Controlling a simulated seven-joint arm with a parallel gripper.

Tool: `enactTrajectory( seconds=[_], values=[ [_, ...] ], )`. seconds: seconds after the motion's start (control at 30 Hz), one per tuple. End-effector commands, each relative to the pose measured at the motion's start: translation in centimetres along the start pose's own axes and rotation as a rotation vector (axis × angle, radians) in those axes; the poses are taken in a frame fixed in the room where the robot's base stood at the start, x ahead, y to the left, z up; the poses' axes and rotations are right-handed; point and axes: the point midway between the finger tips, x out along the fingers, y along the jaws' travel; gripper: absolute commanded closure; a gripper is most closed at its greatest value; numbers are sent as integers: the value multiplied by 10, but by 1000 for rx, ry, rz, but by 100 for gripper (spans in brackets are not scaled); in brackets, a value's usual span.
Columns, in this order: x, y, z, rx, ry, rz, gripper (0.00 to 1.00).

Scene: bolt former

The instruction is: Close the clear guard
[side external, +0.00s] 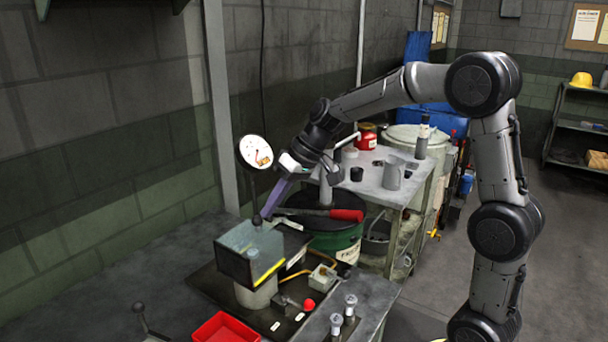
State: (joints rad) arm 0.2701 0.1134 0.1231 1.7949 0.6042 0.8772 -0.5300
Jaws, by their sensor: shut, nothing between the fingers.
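The clear guard (252,238) is a see-through box-shaped cover with a yellow lower edge. It sits over the machine head, above a pale round base (256,294). My gripper (259,219) reaches down from the upper right, with its fingertips at the top back of the guard. The fingers look shut and nothing shows between them. I cannot tell whether the fingertips touch the guard. How far the guard is swung is hard to tell from this angle.
A red tray (226,328) stands at the front. A red knob (309,304) and two metal posts (343,312) are to the right of the machine. A green drum (338,243) and a cluttered cart (372,186) stand behind. A round dial (254,152) is near my wrist.

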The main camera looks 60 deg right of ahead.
Motion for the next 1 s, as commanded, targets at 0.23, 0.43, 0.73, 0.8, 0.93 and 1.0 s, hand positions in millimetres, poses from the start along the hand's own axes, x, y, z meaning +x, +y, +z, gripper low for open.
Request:
enactTrajectory(
  seconds=[0.23,0.43,0.73,0.8,0.93,1.0],
  values=[
    [-30,32,-5,2,7,6,100],
    [-76,30,-6,-2,10,9,100],
    [-119,30,-5,-2,8,9,100],
    [-123,30,-5,-2,6,8,100],
    [-126,29,-5,-3,6,8,100],
    [-125,22,-5,-18,5,4,100]
  ],
)
